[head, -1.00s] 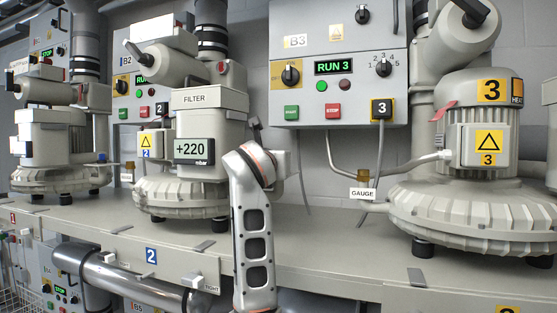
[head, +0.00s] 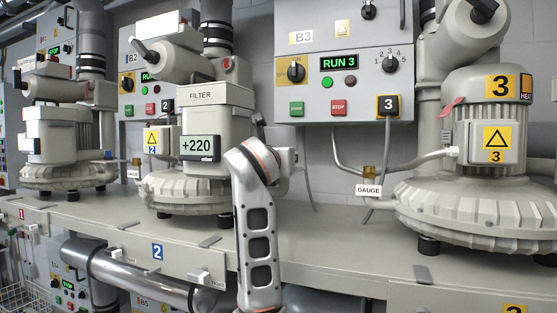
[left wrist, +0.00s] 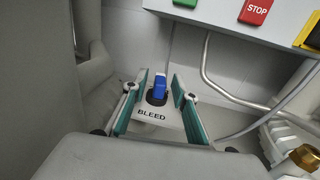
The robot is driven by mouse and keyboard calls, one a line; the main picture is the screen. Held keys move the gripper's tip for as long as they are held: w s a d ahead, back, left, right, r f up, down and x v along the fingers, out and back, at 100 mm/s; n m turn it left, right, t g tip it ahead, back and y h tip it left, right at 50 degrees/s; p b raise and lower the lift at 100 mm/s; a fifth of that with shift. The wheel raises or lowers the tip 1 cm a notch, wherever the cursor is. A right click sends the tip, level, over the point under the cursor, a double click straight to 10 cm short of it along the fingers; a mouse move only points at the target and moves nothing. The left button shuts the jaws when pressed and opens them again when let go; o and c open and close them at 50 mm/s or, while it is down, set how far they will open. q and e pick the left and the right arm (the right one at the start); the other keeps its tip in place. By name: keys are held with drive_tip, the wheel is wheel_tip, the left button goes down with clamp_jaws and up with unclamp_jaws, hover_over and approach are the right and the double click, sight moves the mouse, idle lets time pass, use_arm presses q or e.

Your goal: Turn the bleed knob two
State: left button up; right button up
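Blower two (head: 190,185) stands on the bench, and its display (head: 200,148) reads +220. In the left wrist view a blue knob (left wrist: 158,88) stands on a dark round base, with a plate marked BLEED (left wrist: 152,115) in front of it. My left gripper (left wrist: 160,80) is open, its two teal fingers on either side of the knob, with gaps visible on both sides. In the head view my left arm rises in front of blower two's right side; its gripper and this knob are hidden there. My right gripper is not in view.
Control box B3 (head: 345,85) shows RUN 3 and hangs on the wall behind. Blower three (head: 480,200) stands at the right, with a gauge label (head: 368,190) and brass fitting (left wrist: 305,155) beside it. Blower one (head: 65,170) is at the left. Cables hang below the box.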

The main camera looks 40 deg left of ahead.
use_arm(q)
drive_tip(key=v, duration=1)
drive_tip(key=shift+s+d, duration=0.2)
drive_tip(key=shift+s, duration=0.15)
